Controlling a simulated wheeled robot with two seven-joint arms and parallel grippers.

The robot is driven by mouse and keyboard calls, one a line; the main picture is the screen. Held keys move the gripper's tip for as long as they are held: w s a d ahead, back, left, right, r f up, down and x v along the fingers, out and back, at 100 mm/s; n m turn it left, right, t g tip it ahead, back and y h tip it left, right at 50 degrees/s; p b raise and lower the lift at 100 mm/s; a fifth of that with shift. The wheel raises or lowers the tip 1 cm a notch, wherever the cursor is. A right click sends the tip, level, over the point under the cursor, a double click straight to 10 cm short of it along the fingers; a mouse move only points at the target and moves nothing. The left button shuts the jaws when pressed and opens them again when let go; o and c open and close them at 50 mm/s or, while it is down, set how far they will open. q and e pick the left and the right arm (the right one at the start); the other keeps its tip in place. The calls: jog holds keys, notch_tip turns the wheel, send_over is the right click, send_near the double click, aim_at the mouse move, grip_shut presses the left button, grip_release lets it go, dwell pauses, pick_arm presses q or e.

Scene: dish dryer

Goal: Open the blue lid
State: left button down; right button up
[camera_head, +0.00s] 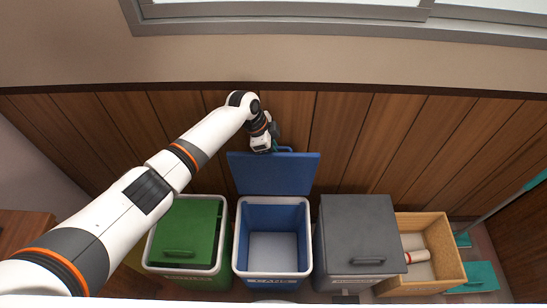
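The blue lid (273,175) stands raised and nearly upright at the back of the blue bin (306,235). The bin's mouth is uncovered, and its pale floor shows inside. The lid's handle (287,149) shows at its top edge. My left arm reaches in from the left, and its gripper (264,146) is at the lid's top edge, beside or over the left part of the handle. Its fingers are mostly hidden, so I cannot tell whether they are shut on the handle. My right gripper is not in view.
A green bin with a closed lid (186,232) stands left of the blue bin. A bin with a closed grey lid (360,235) stands right of it. Further right is an open cork-coloured box (450,265) holding a rolled item. A wood-panelled wall (400,130) is close behind.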

pick_arm(q)
jog(key=shift+f, duration=0.1)
dwell(0.3)
jog(key=c, duration=1.5)
grip_release()
jog(key=shift+w, duration=0.1)
jog(key=p+v, duration=0.1)
jog(key=v, duration=1.1)
jog(key=shift+a, duration=0.1)
